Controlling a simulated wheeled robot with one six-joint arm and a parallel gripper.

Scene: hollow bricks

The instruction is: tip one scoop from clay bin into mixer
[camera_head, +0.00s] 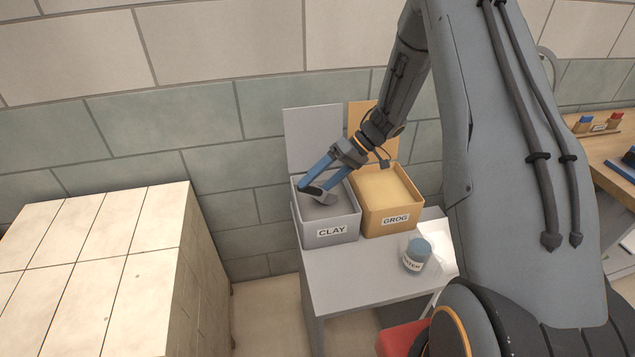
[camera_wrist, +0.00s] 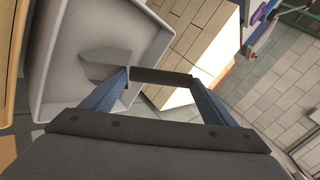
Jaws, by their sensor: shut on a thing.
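The grey clay bin (camera_head: 330,232), labelled CLAY, stands on a small grey table with its lid raised behind it. It also shows at the left of the wrist view (camera_wrist: 40,85). My gripper (camera_head: 314,186) reaches into the top of this bin with its two blue fingers pointing down and left. The fingers are shut on the dark handle of a scoop (camera_wrist: 160,77). The scoop's grey bowl (camera_head: 324,198) lies inside the bin's opening and also shows in the wrist view. I cannot tell whether clay is in it. I cannot make out a mixer in either view.
A tan bin labelled GROG (camera_head: 393,220) stands against the clay bin's right side. A blue-lidded WATER jar (camera_head: 416,254) stands in front of it on the table (camera_head: 345,283). A large pale block stack (camera_head: 110,260) is at left. A wooden bench (camera_head: 600,150) is at far right.

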